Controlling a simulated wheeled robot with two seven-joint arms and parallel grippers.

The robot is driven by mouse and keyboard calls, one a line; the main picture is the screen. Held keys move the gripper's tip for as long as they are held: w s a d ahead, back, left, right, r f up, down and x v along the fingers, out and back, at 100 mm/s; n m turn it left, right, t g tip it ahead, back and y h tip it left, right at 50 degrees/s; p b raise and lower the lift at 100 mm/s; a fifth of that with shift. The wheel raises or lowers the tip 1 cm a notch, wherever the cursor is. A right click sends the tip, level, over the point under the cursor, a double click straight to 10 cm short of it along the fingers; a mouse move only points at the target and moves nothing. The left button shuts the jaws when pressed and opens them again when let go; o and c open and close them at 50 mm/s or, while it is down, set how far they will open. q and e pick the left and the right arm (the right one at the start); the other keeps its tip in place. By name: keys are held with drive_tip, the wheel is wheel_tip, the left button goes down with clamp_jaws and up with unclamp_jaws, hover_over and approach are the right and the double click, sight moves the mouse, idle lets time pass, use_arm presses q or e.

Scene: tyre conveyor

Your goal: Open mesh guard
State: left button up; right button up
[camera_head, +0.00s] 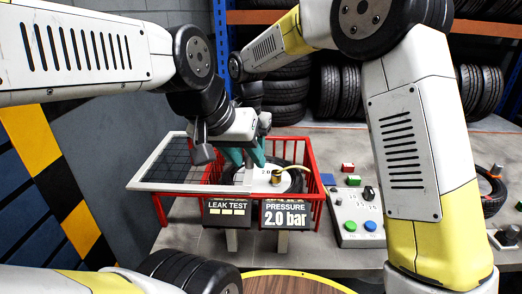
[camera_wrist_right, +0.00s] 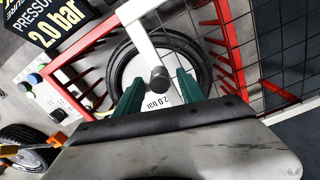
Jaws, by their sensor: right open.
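The mesh guard (camera_head: 180,162), a dark grid in a white frame, lies over the left part of the red cage (camera_head: 312,165) and juts past its left side. In the right wrist view its white frame bar (camera_wrist_right: 143,48) crosses above a tyre (camera_wrist_right: 207,72), with a dark knob (camera_wrist_right: 158,79) on it. My right gripper (camera_head: 247,160) hangs over the guard's right edge with teal fingers apart. In the right wrist view the fingers (camera_wrist_right: 158,92) stand either side of the knob, and contact is not clear. My left gripper's fingers do not show.
A control box (camera_head: 355,215) with coloured buttons stands right of the cage. Another tyre (camera_head: 492,192) lies at the right. Tyre racks stand behind. My arm links crowd the space above the cage.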

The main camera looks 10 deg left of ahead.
wheel_tip(320, 180, up, 8)
drive_tip(key=shift+f, duration=0.1)
idle(0.4)
drive_tip(key=s+d+r+t+y, duration=0.1)
drive_tip(key=s+d+r, duration=0.15)
drive_tip(key=d, duration=0.65)
drive_tip(key=s+d+r+t+y, duration=0.1)
drive_tip(key=d+r, duration=0.3)
drive_tip(key=d, duration=0.5)
drive_tip(key=s+d+f+n+t, duration=0.1)
drive_tip(key=s+d+f+t, duration=0.3)
drive_tip(key=s+d, duration=0.9)
drive_tip(key=shift+s+d, duration=0.25)
drive_tip(key=shift+d, duration=0.65)
